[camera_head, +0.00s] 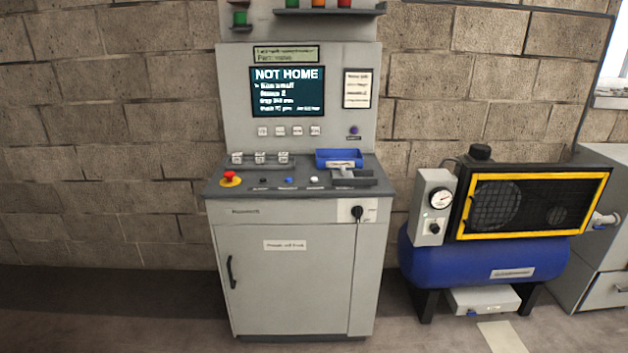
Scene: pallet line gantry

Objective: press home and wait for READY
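The grey control cabinet (285,265) stands against the wall in the middle. Its dark screen (287,91) reads "NOT HOME" in large letters, with smaller lines below. On the sloped desk (212,188) are a red mushroom button (230,176) on a yellow base, a black button (263,181), a blue button (288,180) and a white button (314,180). Their labels are too small to read, so I cannot tell which is home. Several pale keys (280,131) sit in a row under the screen. Neither of my grippers shows in the head view.
A blue tray (338,157) and several small grey blocks (261,158) are at the desk's back. A rotary switch (357,212) is on the cabinet front. A blue compressor tank (480,262) stands close on the right. The floor to the left (110,300) is clear.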

